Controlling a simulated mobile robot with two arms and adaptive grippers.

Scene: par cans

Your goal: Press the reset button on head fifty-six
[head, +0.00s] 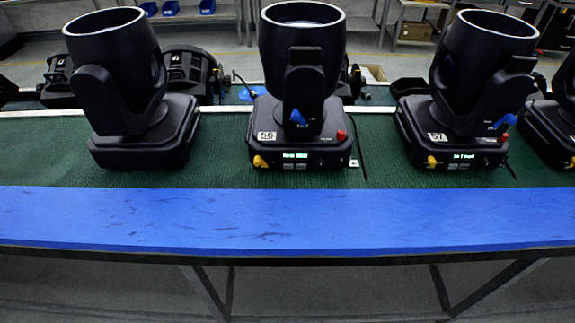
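Head fifty-six (303,75) is the black moving-head light in the middle of the bench, upright on its square base. Its base carries a white label reading 56 (267,136), a lit green display (295,155) with small pale buttons below it, a yellow connector (260,161) at the left and a red part (341,135) at the right. A blue tag (298,118) is on its yoke. Which control is the reset button is too small to tell. Neither of my grippers is in view.
A similar light labelled 57 (473,90) stands to the right, another (125,90) to the left, and a partial one at the right edge. The blue front strip (270,215) of the bench is clear. Black parts (190,72) lie behind the green mat (225,165).

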